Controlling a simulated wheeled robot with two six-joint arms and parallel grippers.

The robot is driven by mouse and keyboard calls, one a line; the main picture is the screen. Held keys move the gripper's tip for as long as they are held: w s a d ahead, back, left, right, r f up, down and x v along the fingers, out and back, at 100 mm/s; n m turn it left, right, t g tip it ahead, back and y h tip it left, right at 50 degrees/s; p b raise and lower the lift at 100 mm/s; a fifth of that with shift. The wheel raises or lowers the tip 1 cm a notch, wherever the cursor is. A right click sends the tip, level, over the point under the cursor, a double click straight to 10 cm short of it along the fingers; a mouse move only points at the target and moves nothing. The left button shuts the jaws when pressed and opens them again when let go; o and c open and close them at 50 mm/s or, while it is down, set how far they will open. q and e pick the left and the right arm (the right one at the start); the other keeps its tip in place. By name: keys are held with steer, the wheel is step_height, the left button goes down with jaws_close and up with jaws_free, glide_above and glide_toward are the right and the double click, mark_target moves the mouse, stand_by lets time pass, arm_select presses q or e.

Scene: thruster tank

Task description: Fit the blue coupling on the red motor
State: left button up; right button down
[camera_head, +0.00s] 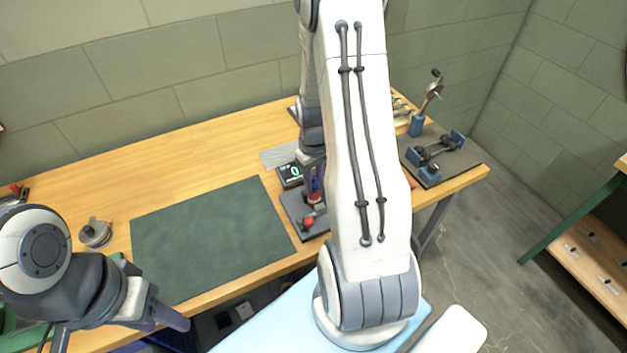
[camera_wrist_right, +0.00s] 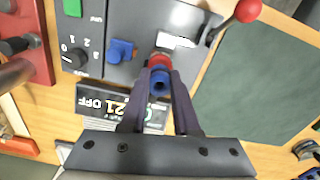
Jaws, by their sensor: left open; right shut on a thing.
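My right gripper (camera_wrist_right: 160,78) is shut on the blue coupling (camera_wrist_right: 160,86), a small ring-like piece seen end-on between its fingertips. The red motor (camera_wrist_right: 157,58) lies directly beyond the coupling in the right wrist view, largely hidden behind it and the fingers. I cannot tell whether the two touch. In the head view my right gripper (camera_head: 313,172) is over the grey test stand, partly hidden by my own arm. My left gripper (camera_head: 120,330) is open and empty at the lower left, near the bench's front edge.
The grey stand (camera_head: 294,211) has a red-ball lever (camera_wrist_right: 247,11), a blue block (camera_wrist_right: 120,51) and a display (camera_head: 291,174). A dark green mat (camera_head: 210,238) lies clear to its left. A plate with blue supports (camera_head: 437,156) stands at the right end of the wooden bench (camera_head: 150,160).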

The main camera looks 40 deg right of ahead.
steer(key=shift+f, duration=0.1)
steer(key=c, duration=0.6)
jaws_free()
step_height(320, 180, up, 10)
steer(key=shift+r+b, duration=0.25)
steer(key=shift+b, duration=0.35)
